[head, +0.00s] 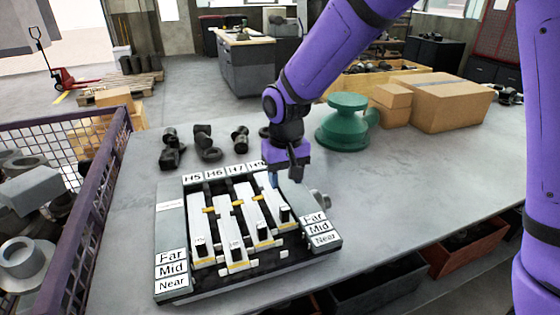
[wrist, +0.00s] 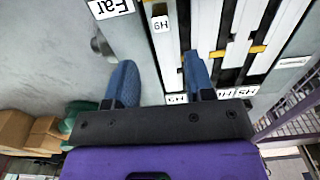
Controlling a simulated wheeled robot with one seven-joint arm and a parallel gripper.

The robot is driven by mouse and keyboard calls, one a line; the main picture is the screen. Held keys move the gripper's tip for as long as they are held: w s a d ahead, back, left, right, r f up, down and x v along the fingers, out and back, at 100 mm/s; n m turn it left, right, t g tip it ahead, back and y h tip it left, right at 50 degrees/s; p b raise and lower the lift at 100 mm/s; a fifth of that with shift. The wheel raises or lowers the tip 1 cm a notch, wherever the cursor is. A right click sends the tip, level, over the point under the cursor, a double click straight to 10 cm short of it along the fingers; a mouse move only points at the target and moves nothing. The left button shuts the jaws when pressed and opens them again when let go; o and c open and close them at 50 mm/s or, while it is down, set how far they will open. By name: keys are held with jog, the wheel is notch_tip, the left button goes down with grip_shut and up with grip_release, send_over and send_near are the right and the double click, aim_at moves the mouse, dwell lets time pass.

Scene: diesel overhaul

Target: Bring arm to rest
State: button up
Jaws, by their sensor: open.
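My purple arm reaches down over the bench. My gripper (head: 283,176) is above the far right part of a grey slider panel (head: 165,225), near the label row. In the wrist view my gripper (wrist: 160,82) has two blue fingers well apart, with nothing held between them. The panel has several white sliders with black knobs, and labels reading H5, H6, H7 along its far edge. Far, Mid and Near labels sit at both sides. In the wrist view a slider marked H9 (wrist: 160,22) lies beyond the fingers. My gripper hides part of the far label row.
Several dark metal parts (head: 203,143) lie behind the panel. A green pump-like casting (head: 345,120) and cardboard boxes (head: 440,102) stand at the back right. A purple mesh crate (head: 88,225) with metal parts is at left. The bench (head: 410,190) right of the panel is clear.

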jog(key=s+d+r+m+t, duration=0.1)
jog(key=s+d+r, duration=0.3)
jog(key=d+r, duration=0.4)
jog(key=s+d+r+m+t, duration=0.1)
jog(key=s+d+r+t, duration=0.15)
jog(key=d+r, duration=0.45)
jog(key=s+d+r+t, duration=0.1)
jog(key=s+d+r, duration=0.1)
jog(key=s+d, duration=0.3)
jog(key=s+d+r+m, duration=0.1)
jog(key=s+d+r, duration=0.2)
jog(key=s, duration=0.7)
jog(key=shift+s+d+t, duration=0.35)
jog(key=shift+d, duration=0.85)
